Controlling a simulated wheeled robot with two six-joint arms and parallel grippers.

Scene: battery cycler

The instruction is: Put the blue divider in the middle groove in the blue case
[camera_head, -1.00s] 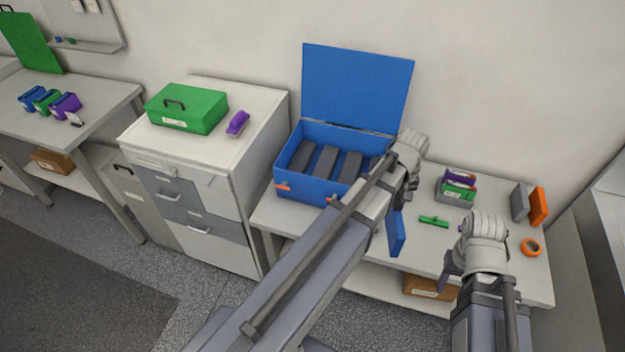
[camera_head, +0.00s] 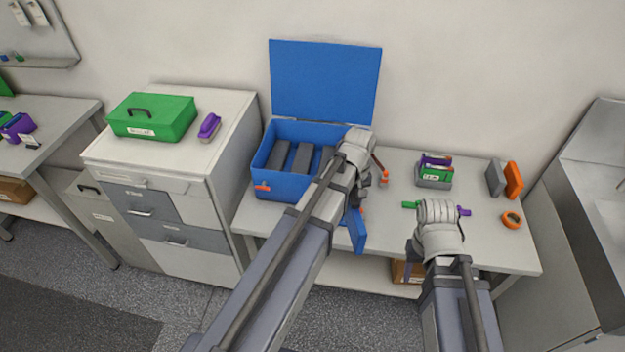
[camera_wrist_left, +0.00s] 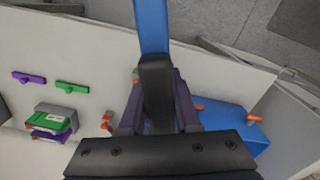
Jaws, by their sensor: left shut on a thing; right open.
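The blue case (camera_head: 258,178) stands open on the bench in the head view, its lid (camera_head: 325,80) raised at the back. Dark grey blocks (camera_head: 302,158) sit inside; my left arm hides the case's right part and the middle groove cannot be made out. My left gripper (camera_wrist_left: 155,95) is shut on the blue divider (camera_wrist_left: 153,25). In the head view the divider (camera_head: 357,232) hangs upright at the bench's front edge, outside the case, in front and to its right. My right gripper (camera_head: 411,252) is open, low by the bench front; its fingers are partly hidden.
Right of the case stand a grey holder with green and purple pieces (camera_head: 434,170), grey and orange plates (camera_head: 512,180) and an orange ring (camera_head: 512,220). Green (camera_head: 409,205) and purple (camera_head: 464,211) pieces lie behind my right wrist. A green box (camera_head: 152,116) sits on the left cabinet.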

